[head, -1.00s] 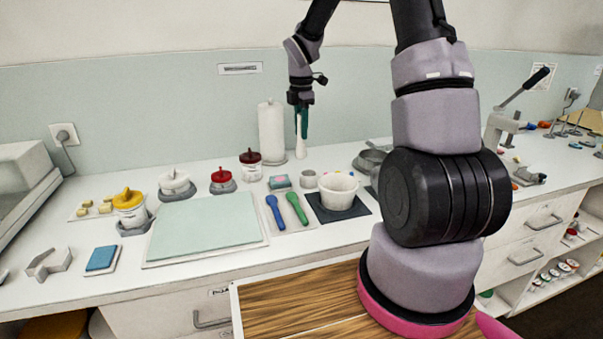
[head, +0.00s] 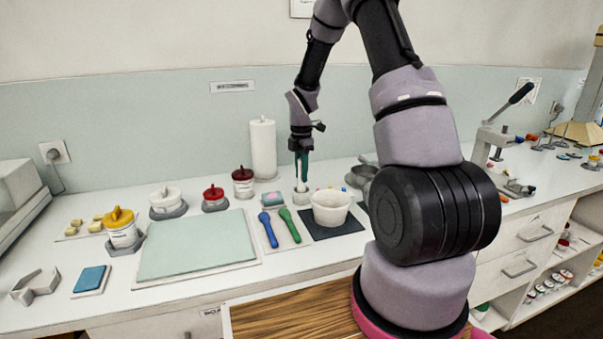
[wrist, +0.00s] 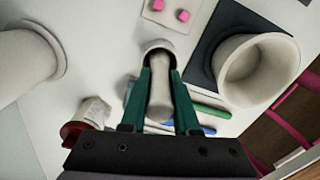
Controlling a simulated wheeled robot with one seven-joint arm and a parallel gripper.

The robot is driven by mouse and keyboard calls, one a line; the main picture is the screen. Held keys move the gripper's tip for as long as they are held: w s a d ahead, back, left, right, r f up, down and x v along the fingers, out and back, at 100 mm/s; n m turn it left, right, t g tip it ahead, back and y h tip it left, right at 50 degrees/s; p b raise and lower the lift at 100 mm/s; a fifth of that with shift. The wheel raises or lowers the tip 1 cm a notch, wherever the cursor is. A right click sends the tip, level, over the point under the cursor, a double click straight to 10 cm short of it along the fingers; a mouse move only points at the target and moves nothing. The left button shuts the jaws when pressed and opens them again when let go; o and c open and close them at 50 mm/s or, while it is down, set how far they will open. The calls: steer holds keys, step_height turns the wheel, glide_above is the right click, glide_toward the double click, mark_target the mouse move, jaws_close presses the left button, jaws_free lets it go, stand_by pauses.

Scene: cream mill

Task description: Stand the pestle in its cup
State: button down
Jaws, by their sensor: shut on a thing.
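My gripper (head: 302,153) is shut on the pale pestle (head: 303,173), its green fingers on either side of the shaft. The pestle hangs about upright and also shows between the fingers in the wrist view (wrist: 160,98). The small pale cup (head: 301,198) stands on the counter right below it. In the wrist view, the pestle's far end overlaps the mouth of the cup (wrist: 158,45) and appears to be within the rim. How deep it reaches is hidden.
The white mortar bowl (head: 331,209) stands on a dark mat right of the cup. A blue spatula (head: 268,230) and a green one (head: 290,226) lie in front. A paper roll (head: 263,150) and a dark-red-lidded jar (head: 243,183) stand left and behind.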

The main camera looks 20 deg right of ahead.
steer(key=c, duration=0.7)
jaws_free()
steer(key=shift+f, duration=0.1)
steer(key=shift+o, duration=0.2)
